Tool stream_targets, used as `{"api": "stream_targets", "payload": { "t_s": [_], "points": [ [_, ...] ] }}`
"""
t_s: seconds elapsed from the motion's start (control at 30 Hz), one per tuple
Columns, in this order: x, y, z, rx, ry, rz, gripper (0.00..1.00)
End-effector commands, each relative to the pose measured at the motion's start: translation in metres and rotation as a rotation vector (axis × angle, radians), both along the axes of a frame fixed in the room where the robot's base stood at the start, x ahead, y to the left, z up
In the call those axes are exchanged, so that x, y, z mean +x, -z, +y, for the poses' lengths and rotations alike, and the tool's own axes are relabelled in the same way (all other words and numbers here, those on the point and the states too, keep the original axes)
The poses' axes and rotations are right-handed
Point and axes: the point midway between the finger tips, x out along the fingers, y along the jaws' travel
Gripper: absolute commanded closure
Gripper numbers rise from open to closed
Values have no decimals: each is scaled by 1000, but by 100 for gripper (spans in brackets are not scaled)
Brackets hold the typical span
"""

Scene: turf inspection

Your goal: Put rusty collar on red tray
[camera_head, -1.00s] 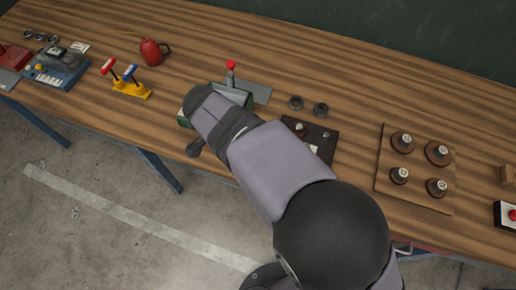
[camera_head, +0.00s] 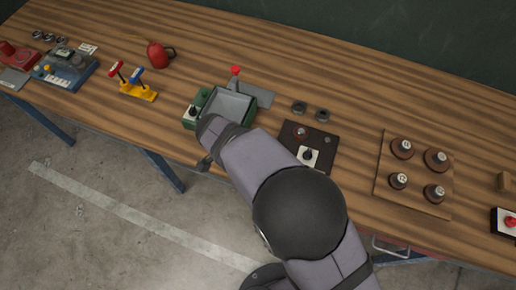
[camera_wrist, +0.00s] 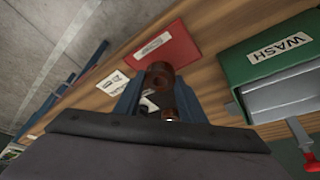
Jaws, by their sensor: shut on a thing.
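My gripper (camera_wrist: 160,94) shows in the wrist view, its two blue fingers on either side of a rusty brown collar (camera_wrist: 159,75). It is shut on the collar. Another brown round piece shows just below the collar, and I cannot tell whether it is part of it. In the head view my arm hides the gripper and collar. I cannot make out the red tray there.
A green box marked WASH (camera_wrist: 265,65) is at right in the wrist view. In the head view the green box (camera_head: 190,124) stands beyond my arm. A dark board (camera_head: 322,140) and a wooden board with knobs (camera_head: 416,171) lie right; a yellow switch stand (camera_head: 138,92) stands left.

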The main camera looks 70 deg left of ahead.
Motion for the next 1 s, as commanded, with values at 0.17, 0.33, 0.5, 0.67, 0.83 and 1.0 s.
{"api": "stream_targets", "payload": {
  "t_s": [0.17, 0.33, 0.5, 0.67, 0.83, 1.0],
  "points": [
    [0, 20, -1, -3, 0, 0, 86],
    [0, 34, -1, -2, 0, 0, 86],
    [0, 36, 0, 0, 0, 0, 86],
    [0, 37, 0, 0, 0, 0, 86],
    [0, 40, 0, -1, 0, 0, 59],
    [0, 39, -1, -1, -1, 0, 45]
  ]
}}
